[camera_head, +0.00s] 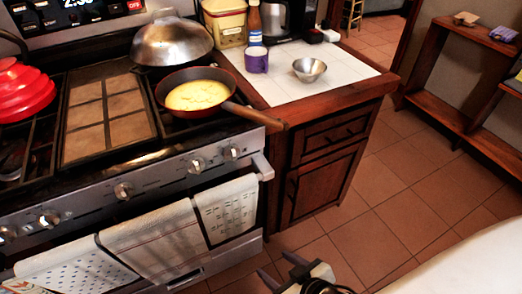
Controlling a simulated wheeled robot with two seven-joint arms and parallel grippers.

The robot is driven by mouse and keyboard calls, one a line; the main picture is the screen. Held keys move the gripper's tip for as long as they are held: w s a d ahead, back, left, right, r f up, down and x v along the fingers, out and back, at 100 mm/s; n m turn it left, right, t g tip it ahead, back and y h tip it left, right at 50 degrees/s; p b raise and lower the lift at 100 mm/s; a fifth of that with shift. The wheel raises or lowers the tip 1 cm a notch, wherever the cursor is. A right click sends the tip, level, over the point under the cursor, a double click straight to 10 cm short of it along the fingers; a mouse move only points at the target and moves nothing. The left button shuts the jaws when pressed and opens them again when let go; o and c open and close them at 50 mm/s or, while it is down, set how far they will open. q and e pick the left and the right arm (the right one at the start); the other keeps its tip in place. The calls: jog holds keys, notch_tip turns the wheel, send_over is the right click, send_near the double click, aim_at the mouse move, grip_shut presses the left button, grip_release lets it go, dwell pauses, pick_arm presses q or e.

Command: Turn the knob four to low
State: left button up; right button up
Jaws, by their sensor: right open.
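The stove's sloped front panel (150,182) carries several round metal knobs in a row. From the left, the first knob (5,233) is at the picture's edge, then a second knob (48,218), a third knob (123,190), a fourth knob (195,165) and the rightmost knob (231,152). Their dial marks are too small to read. My right gripper (279,268) is at the bottom centre, open and empty, below and to the right of the knobs and apart from the stove. My left gripper is out of view.
A pan (197,94) with yellow food sits on the right burners, its wooden handle (254,115) jutting past the stove front. Towels (157,243) hang on the oven handle (263,166) below the knobs. A wooden cabinet (325,172) stands at right. Tiled floor (410,190) is clear.

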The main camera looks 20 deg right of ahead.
jog(key=w+r+t+h+b, duration=0.15)
jog(key=w+r+t, duration=0.25)
jog(key=w+r, duration=0.45)
jog(key=m+t+b, duration=0.1)
jog(key=m+t, duration=0.1)
jog(key=t, duration=0.3)
send_near(234, 155)
jog(key=w+p, duration=0.1)
jog(key=w, duration=0.3)
jog(key=w+p, duration=0.1)
jog(key=w, duration=0.3)
jog(key=shift+w+r, duration=0.25)
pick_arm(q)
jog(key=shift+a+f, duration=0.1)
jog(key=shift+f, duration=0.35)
pick_arm(e)
jog(key=shift+w+f, duration=0.1)
jog(key=shift+w, duration=0.25)
jog(key=shift+c, duration=0.3)
jog(key=c, duration=1)
jog(key=shift+n, duration=0.3)
